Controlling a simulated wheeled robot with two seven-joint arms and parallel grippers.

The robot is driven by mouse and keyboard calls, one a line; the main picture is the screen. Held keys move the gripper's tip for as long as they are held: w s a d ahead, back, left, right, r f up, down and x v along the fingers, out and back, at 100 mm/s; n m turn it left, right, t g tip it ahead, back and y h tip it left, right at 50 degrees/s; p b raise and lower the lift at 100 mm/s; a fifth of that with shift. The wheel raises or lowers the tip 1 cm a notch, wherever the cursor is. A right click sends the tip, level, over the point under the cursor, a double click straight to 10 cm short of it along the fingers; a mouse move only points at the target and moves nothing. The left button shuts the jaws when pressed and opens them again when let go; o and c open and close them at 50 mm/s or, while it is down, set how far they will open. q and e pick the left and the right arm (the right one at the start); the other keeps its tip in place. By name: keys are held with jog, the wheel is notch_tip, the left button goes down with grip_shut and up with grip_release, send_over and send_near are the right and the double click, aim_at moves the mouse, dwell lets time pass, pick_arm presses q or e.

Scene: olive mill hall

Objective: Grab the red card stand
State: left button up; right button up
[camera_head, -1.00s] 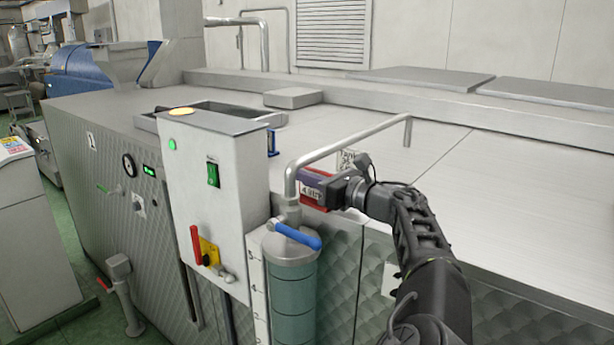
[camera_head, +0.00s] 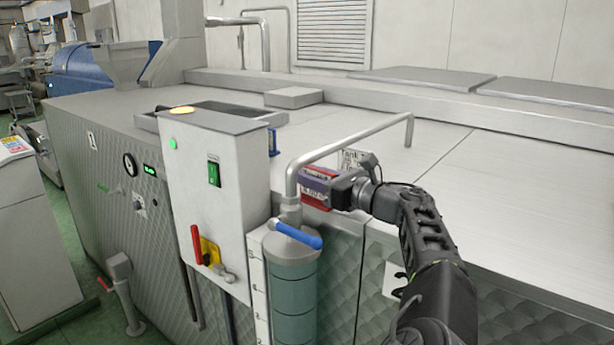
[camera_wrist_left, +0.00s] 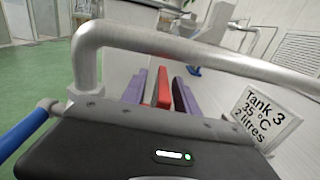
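The red card stand (camera_head: 313,197) stands at the front edge of the steel machine top, behind the bent pipe, with pale lettering on its face. My left gripper (camera_head: 322,184) reaches it from the right, and a purple finger covers part of the face. In the left wrist view the red card stand (camera_wrist_left: 162,88) shows edge-on between the purple fingers of my left gripper (camera_wrist_left: 163,92). Narrow gaps seem to show beside it, so the fingers look open around it. Its lower part is hidden by the gripper body. My right gripper is not in view.
A bent steel pipe (camera_head: 355,142) arches close to my gripper, above a tank with a blue lever (camera_head: 298,235). A grey control box (camera_head: 215,190) stands left. The machine top is clear to the right.

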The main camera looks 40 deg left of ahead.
pick_arm(q)
jog(key=d+b, duration=0.1)
jog(key=d, duration=0.4)
jog(key=shift+s+d, duration=0.1)
jog(key=shift+d, duration=0.15)
jog(key=shift+d+b, duration=0.3)
jog(key=shift+d, duration=0.3)
